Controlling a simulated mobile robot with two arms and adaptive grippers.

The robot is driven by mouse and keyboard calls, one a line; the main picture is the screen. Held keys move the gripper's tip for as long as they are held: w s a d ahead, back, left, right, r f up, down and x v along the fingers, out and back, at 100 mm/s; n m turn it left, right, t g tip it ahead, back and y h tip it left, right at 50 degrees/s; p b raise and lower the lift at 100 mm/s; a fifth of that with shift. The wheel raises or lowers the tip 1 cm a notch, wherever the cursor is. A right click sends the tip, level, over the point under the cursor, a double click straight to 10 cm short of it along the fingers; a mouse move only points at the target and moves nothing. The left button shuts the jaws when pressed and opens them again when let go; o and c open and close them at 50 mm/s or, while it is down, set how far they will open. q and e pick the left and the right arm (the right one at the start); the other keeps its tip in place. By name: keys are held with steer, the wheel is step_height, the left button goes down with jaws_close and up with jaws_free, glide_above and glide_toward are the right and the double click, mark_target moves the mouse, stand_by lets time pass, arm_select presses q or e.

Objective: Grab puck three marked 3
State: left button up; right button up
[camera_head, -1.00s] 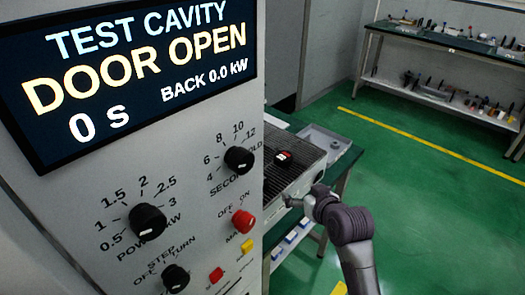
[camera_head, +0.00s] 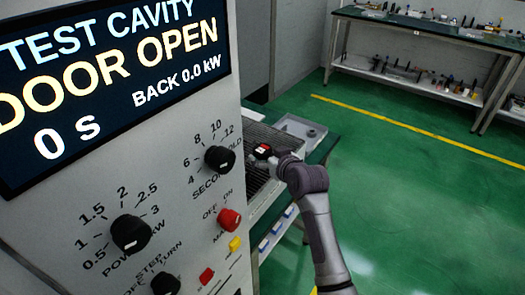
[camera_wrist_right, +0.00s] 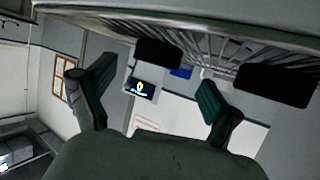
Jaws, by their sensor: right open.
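One dark puck (camera_head: 263,150) with a red and white mark lies on the ribbed rack (camera_head: 256,133) beside the cabinet in the head view. I cannot read its number. My right gripper (camera_head: 262,162) is just in front of the puck, at the rack's near side, and partly covers its surroundings. In the right wrist view my right gripper (camera_wrist_right: 155,95) is open, with its two fingers apart and nothing clearly between them. Two dark blocks (camera_wrist_right: 158,53) show against the rack's edge there; I cannot tell whether either is the puck. My left gripper is not in view.
A grey cabinet (camera_head: 110,185) with knobs and a "DOOR OPEN" screen (camera_head: 105,80) fills the left. A grey tray (camera_head: 300,130) stands on the bench right of the rack. Green floor (camera_head: 410,200) is clear to the right; a shelf bench (camera_head: 430,30) stands behind.

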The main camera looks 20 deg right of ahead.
mark_target(263, 150)
steer(key=x, duration=0.4)
steer(key=shift+w+d+p, duration=0.1)
steer(key=shift+d+p, duration=0.1)
steer(key=shift+p, duration=0.1)
steer(key=shift+r, duration=0.1)
steer(key=c, duration=1.3)
steer(key=shift+o, duration=0.2)
